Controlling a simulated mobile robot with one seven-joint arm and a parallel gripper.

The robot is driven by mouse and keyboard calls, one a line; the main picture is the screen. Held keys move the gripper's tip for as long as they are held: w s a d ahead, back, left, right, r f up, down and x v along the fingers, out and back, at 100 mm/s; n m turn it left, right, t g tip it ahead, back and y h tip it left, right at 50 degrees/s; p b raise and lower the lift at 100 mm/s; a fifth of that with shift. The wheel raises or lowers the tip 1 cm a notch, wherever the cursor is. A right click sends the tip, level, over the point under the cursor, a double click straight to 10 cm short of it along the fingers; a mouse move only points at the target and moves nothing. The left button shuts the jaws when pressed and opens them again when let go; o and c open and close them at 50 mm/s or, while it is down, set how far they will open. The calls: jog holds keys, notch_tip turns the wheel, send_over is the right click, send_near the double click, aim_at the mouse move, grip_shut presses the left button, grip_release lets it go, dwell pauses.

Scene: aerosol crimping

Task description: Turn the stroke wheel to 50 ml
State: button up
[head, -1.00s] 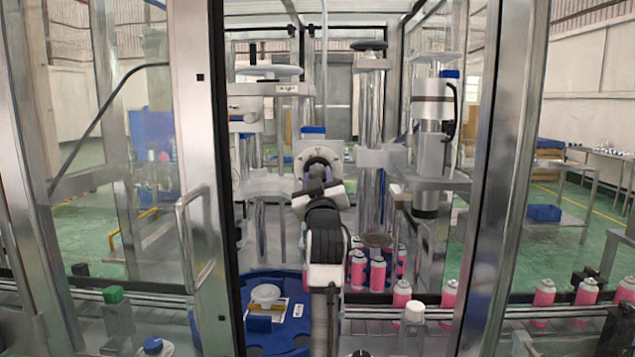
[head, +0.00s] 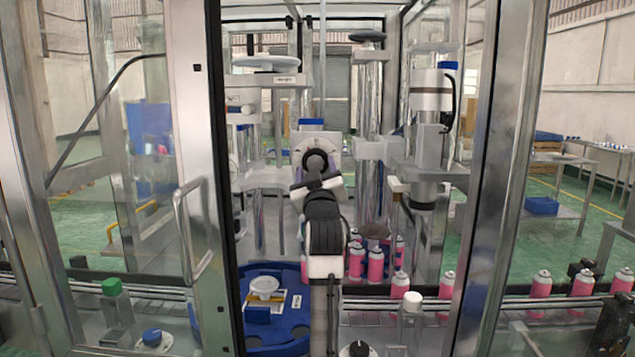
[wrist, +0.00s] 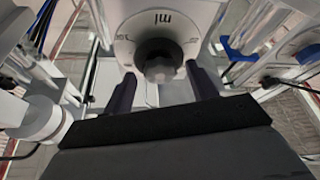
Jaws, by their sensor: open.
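The stroke wheel shows in the wrist view as a dark round knob (wrist: 157,62) at the centre of a pale dial plate (wrist: 122,52). The dial carries "ml" and other markings, too blurred to read a value. In the head view the pale dial plate (head: 301,148) is upright behind my arm, which partly covers it. My gripper (wrist: 160,76) is open and empty in the wrist view. One dark finger is at the knob's lower left and one at its lower right, both apart from it. In the head view the fingers are hard to make out.
A metal door frame (head: 222,200) stands left and a post (head: 497,180) right of the opening. Below are a blue rotary table (head: 232,328) and several pink cans (head: 375,264). A column with a cylindrical head (head: 431,95) stands right of the dial.

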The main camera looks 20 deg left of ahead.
jog(key=b+v, duration=0.5)
jog(key=v, duration=0.8)
jog(key=shift+s+f, duration=0.2)
jog(key=shift+s, duration=0.05)
